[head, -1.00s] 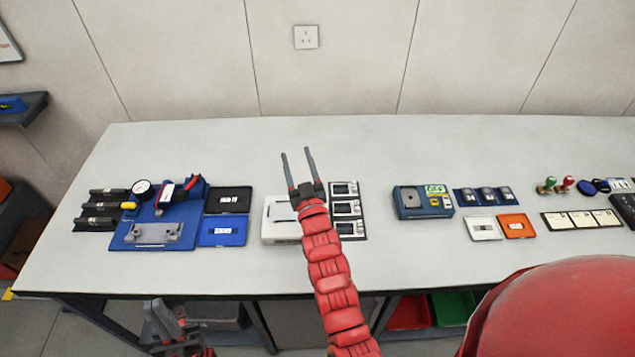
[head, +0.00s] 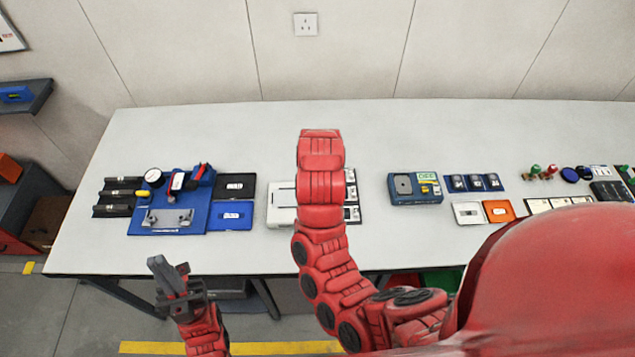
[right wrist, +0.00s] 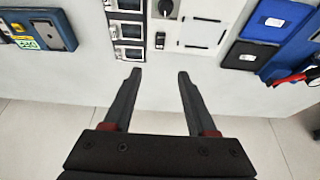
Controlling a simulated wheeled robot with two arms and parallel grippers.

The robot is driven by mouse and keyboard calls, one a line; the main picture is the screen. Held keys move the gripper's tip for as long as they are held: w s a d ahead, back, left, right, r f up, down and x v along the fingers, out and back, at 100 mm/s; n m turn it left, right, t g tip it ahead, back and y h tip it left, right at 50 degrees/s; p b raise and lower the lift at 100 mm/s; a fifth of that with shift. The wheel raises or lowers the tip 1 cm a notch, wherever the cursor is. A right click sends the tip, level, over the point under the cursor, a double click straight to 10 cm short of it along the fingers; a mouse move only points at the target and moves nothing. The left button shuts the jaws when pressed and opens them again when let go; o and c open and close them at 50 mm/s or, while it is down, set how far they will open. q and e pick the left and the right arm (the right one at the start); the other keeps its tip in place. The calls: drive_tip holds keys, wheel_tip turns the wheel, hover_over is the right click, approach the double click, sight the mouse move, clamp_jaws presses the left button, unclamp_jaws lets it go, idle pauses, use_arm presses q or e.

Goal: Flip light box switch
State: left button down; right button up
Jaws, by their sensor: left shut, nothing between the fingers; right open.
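The white light box (head: 280,208) stands on the bench, partly hidden behind my right arm in the head view. It also shows in the right wrist view (right wrist: 205,28). A black knob (right wrist: 165,8) and a small dark switch-like part (right wrist: 160,40) sit on its left side there; which one is the switch I cannot tell. The arm hides this gripper in the head view. My left gripper (head: 160,265) is shut and empty, in front of the bench at lower left.
A strip of small dark displays (right wrist: 126,30) stands beside the light box. A blue fixture with a gauge (head: 180,205) and black and blue trays (head: 232,214) are left of it. A blue device (head: 414,190) stands to the right. The bench's rear strip is clear.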

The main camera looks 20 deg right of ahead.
drive_tip(key=b+x, duration=0.7)
drive_tip(key=x, duration=0.2)
drive_tip(key=shift+s+d+f, duration=0.1)
drive_tip(key=shift+f, duration=0.1)
drive_tip(key=shift+w+d+f+p, duration=0.1)
drive_tip(key=shift+w+f+p, duration=0.2)
drive_tip(key=shift+p, duration=0.5)
drive_tip(key=p+x, duration=0.2)
drive_tip(key=x, duration=0.2)
drive_tip(key=shift+w+f, duration=0.15)
drive_tip(key=shift+f, duration=0.1)
drive_tip(key=shift+p+x, duration=0.3)
drive_tip(key=shift+x, duration=0.75)
clamp_jaws()
